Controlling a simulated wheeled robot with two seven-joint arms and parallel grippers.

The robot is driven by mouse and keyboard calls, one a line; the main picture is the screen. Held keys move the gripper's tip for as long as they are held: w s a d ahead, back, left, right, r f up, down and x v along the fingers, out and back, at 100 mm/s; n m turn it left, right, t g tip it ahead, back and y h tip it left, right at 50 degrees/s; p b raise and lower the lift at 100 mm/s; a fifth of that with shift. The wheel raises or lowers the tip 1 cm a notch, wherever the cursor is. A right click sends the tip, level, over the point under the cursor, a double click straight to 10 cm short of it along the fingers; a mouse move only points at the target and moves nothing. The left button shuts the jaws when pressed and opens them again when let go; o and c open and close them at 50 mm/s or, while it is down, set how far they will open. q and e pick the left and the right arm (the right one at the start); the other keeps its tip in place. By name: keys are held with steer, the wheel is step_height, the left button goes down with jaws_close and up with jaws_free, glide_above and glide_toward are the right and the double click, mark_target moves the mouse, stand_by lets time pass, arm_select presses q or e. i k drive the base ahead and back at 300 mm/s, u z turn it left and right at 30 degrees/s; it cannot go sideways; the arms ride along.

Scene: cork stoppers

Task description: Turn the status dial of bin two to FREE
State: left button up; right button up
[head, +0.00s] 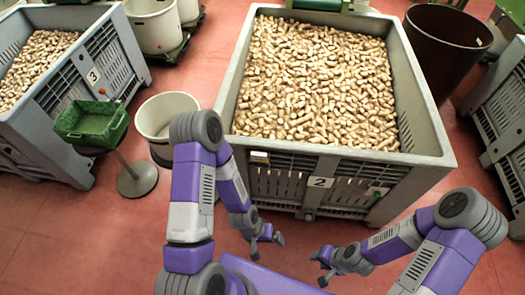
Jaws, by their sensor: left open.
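Bin two (436,160) is a large grey crate with slatted sides, filled with cork stoppers (315,80). My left gripper (267,246) is open and empty, low in front of the bin, left of the number plate. My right gripper (317,268) has its fingers apart and is empty, nearer to me, below the small plate and apart from it.
Bin three (125,60) stands at the left. A green tray on a stand (92,122) and a white bucket (163,117) stand between the bins. A dark brown tub (447,45) is behind right. Red floor is clear in front.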

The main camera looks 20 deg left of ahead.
mark_target(376, 195)
steer(key=u, duration=0.05)
steer(key=k, duration=1.1)
steer(key=z, duration=0.35)
steer(key=i, duration=1.5)
steer(key=u, duration=0.6)
